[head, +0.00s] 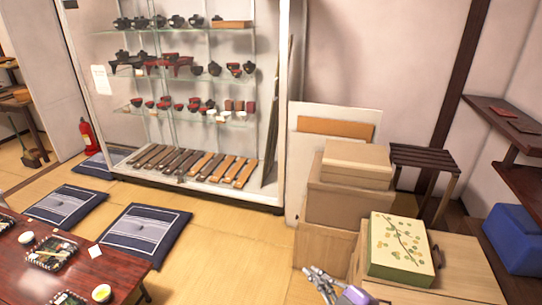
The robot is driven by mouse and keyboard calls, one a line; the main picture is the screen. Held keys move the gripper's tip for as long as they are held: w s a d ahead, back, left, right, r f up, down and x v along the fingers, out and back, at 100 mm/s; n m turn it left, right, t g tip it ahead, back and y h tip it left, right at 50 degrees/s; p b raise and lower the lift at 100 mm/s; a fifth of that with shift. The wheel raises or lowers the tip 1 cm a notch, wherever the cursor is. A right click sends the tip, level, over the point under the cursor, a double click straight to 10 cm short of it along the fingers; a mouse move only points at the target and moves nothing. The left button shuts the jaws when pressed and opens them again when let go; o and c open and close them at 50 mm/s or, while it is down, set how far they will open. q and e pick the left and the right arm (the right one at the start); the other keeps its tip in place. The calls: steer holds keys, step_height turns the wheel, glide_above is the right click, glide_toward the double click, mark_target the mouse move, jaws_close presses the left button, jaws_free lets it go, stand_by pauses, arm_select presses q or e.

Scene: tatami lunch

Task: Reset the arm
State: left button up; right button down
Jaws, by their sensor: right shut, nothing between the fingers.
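My right gripper (322,279) shows at the bottom of the head view, right of the middle. It is shut and holds nothing. It appears in front of the lower cardboard boxes, left of a box with a green leaf pattern (399,248). My left gripper is not in view.
A low red-brown table (105,267) with food trays stands at bottom left, with blue cushions (146,230) beyond it. Stacked cardboard boxes (345,200) and a wooden cabinet (455,268) crowd the right. A glass display case (237,190) stands behind. Tatami floor (225,250) is clear in the middle.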

steer(key=s+d+f+m+g+h, duration=0.1)
steer(key=s+f+m, duration=0.4)
steer(key=s, duration=0.5)
steer(key=s+d+f+m+g+h+p, duration=0.1)
steer(key=s+d+f+m+g+h, duration=0.1)
steer(key=s, duration=0.9)
steer(key=s+d+f+m+g+h+p, duration=0.1)
steer(key=s+d+f+m+g+h, duration=0.1)
steer(key=s+d+f+m+h, duration=0.2)
steer(key=s+f+m+h, duration=0.1)
steer(key=s+f+m, duration=0.2)
steer(key=s, duration=0.4)
steer(key=shift+s+f+m+h, duration=0.2)
steer(key=shift+f+m+h, duration=0.15)
steer(key=shift+f, duration=0.5)
